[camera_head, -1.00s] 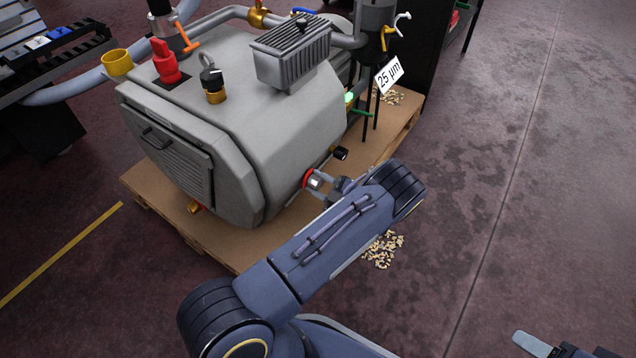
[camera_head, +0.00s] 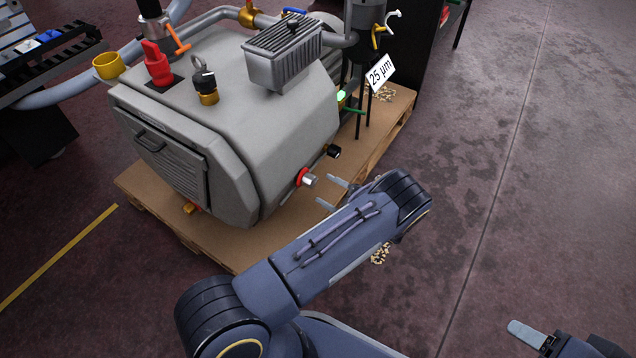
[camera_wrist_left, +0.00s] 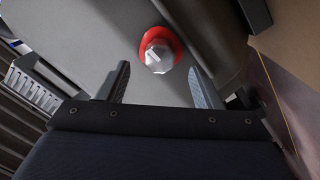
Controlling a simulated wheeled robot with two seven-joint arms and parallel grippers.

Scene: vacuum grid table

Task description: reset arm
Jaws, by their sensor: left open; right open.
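My left gripper (camera_head: 332,192) is open and empty in the head view. Its fingers point left at a silver knob with a red base (camera_head: 305,178) on the side of the grey vacuum pump (camera_head: 230,120), with a gap between them. In the left wrist view the two fingers (camera_wrist_left: 157,88) stand apart, and the red-based knob (camera_wrist_left: 158,52) shows ahead between and beyond their tips. My right gripper (camera_head: 527,336) is only partly in view at the bottom right corner, over the floor and away from the pump.
The pump stands on a wooden pallet (camera_head: 215,240). A white "25 μm" sign (camera_head: 381,73) is behind the knob. Wood pellets (camera_head: 381,253) lie on the floor by my left arm. A dark rack (camera_head: 40,120) is at the left. The floor at the right is clear.

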